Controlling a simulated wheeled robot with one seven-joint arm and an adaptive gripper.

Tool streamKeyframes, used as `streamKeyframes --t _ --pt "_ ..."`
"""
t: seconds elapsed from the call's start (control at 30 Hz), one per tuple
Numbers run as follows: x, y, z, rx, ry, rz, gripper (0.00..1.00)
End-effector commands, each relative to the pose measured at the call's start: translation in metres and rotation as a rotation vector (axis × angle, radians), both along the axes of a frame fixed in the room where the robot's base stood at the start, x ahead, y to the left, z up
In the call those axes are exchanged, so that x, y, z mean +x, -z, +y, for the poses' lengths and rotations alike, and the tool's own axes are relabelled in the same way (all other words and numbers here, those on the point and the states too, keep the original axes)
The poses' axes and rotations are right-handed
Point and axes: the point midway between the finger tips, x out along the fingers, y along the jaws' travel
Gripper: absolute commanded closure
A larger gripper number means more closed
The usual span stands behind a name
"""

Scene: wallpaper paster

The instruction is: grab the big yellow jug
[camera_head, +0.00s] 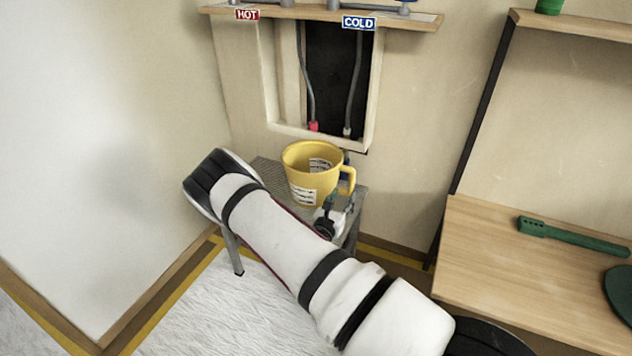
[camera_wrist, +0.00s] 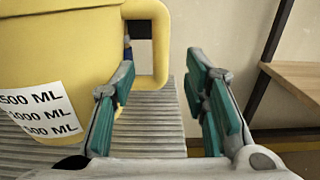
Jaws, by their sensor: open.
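The big yellow jug (camera_head: 299,181) stands upright on a small grey ribbed stand (camera_head: 268,174) below the wall opening. Its handle points right, and white labels show on its side. In the wrist view the jug (camera_wrist: 60,50) fills the left, with its handle (camera_wrist: 161,45) ahead at top middle. My gripper (camera_wrist: 165,95) is open and empty, with green-padded fingers on either side of a gap. The handle shows beyond this gap, and I see no finger closed on it. In the head view my gripper (camera_head: 328,212) is small, at the jug's lower right, partly hidden by my arm.
A wooden bench (camera_head: 520,265) with a green tool (camera_head: 572,236) stands at right. A shelf (camera_head: 320,14) with HOT and COLD signs is above the opening, where two hoses hang. The left wall is close to my arm. White floor is clear in front.

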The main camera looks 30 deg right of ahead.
Motion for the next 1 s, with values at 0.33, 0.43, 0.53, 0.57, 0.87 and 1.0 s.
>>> streamKeyframes --t 0.33,0.43,0.53,0.57,0.87,1.0 --pt "0.02 0.0 -0.026 0.001 0.001 -0.001 0.59" --pt "0.024 0.0 -0.031 0.0 0.002 -0.001 0.59" --pt "0.032 0.0 -0.041 0.0 0.002 -0.003 0.59" --pt "0.034 0.0 -0.045 0.0 0.003 -0.004 0.59" --pt "0.05 -0.001 -0.066 0.001 0.001 -0.001 0.59" --pt "0.05 -0.002 -0.066 0.001 0.001 -0.001 0.61"
